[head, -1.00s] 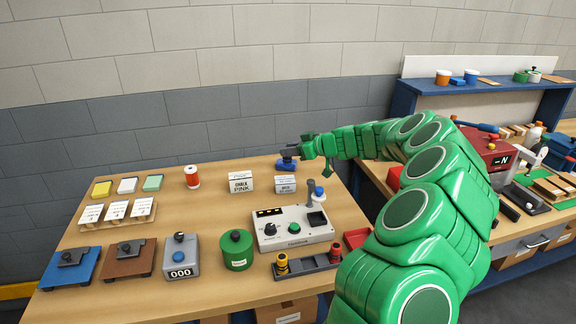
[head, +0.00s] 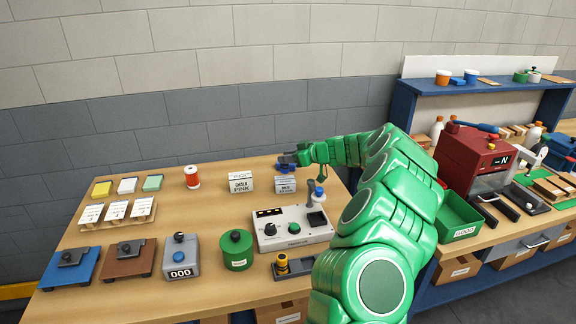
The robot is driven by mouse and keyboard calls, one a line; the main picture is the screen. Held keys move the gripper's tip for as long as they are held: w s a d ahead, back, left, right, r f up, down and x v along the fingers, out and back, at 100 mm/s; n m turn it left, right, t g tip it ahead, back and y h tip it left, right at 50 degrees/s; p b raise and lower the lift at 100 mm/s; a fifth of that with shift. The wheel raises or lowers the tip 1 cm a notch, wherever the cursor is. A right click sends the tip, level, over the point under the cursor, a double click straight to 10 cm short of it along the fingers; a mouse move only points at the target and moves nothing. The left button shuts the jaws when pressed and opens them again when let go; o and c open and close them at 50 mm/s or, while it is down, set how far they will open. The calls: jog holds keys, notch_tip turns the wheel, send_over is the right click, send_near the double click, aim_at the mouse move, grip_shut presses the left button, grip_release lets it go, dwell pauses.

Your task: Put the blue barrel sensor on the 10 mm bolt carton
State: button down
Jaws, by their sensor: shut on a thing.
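My gripper (head: 289,158) is small in the head view, at the far side of the left bench, and is shut on a small blue part (head: 283,168), which looks like the blue barrel sensor. The fingers partly hide it. A small white and grey carton (head: 285,186) stands just below the blue part in the picture. Its label is too small to read, so I cannot tell for certain that it is the 10 mm bolt carton. I cannot tell whether the blue part touches the carton or is above or behind it.
A carton marked CHALK PINK (head: 240,182) stands just left. A grey control box (head: 293,229) with a post and blue knob (head: 318,192) is nearer. A red-and-white spool (head: 192,177) stands further left. My arm crosses the gap towards the right bench with its green bin (head: 459,215).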

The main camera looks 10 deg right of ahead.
aim_at(288, 165)
jog(key=shift+w+f, duration=0.15)
jog(key=shift+f, duration=1.55)
jog(key=c, duration=0.8)
grip_release()
jog(key=shift+f, duration=0.1)
